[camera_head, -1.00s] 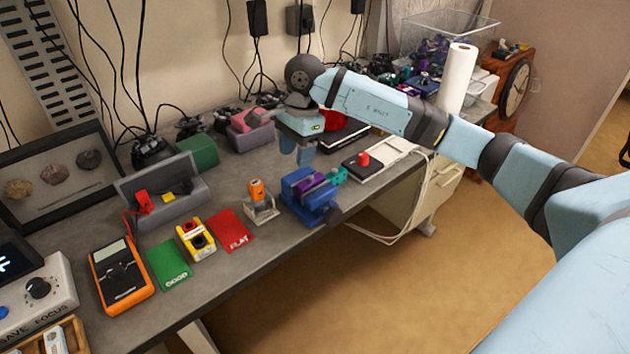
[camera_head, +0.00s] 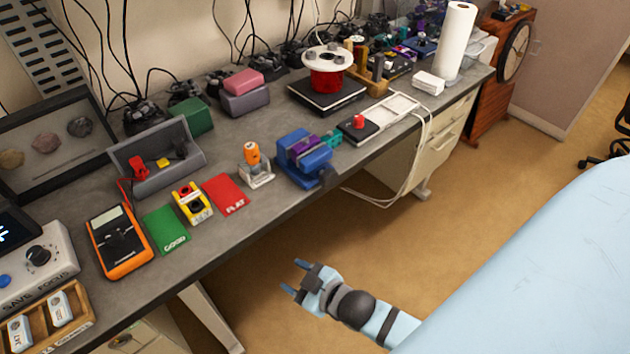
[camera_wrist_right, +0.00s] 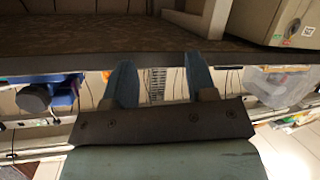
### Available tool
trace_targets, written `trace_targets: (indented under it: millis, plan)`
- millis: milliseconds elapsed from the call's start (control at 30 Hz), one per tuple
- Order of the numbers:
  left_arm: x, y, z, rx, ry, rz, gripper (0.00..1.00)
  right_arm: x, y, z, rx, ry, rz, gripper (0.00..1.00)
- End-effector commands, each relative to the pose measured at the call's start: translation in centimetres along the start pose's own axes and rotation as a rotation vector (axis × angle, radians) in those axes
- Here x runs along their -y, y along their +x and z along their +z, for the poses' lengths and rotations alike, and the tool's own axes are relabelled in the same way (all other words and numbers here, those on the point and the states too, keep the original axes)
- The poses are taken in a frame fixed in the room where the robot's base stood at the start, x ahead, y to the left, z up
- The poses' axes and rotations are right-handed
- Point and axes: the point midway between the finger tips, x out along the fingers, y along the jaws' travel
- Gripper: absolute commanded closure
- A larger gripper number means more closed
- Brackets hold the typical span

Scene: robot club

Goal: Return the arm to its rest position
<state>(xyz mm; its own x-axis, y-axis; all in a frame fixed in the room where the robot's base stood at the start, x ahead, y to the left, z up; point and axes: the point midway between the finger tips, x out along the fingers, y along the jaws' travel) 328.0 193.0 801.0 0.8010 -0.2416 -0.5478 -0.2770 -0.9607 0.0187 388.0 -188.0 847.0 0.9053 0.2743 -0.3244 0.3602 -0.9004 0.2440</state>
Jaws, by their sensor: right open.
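My right gripper (camera_head: 294,279) is low in front of the bench, over the brown floor, in the head view. Its two blue fingers stand apart with nothing between them. In the right wrist view the same fingers (camera_wrist_right: 164,88) are spread and empty, with the dark bench edge crossing beyond them. The right arm comes in from the lower right and is clear of the bench top. My left gripper is not in either view.
The grey bench (camera_head: 235,230) carries an orange meter (camera_head: 118,245), a green card (camera_head: 165,230), a red card (camera_head: 226,194), a blue vise (camera_head: 305,160) and a paper towel roll (camera_head: 455,42). White cables (camera_head: 421,150) hang over its front edge. The floor (camera_head: 480,190) right of the bench is open.

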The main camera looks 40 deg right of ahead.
Motion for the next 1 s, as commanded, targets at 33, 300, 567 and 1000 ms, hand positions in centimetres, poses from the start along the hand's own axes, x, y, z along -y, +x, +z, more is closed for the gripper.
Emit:
trace_targets:
  millis: [33,300,567,1000]
  plan:
    - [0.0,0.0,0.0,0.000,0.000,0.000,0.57,1.0,-1.4,2.1,0.084,0.095,-0.008,0.48]
    - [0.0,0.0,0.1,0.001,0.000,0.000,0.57,2.9,-4.2,5.9,0.255,0.291,-0.028,0.48]
    - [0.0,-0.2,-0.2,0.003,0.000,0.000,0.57,2.7,-4.3,5.5,0.252,0.286,-0.028,0.48]
    - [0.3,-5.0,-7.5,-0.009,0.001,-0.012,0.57,0.4,-7.1,-2.1,0.248,0.282,-0.018,0.48]
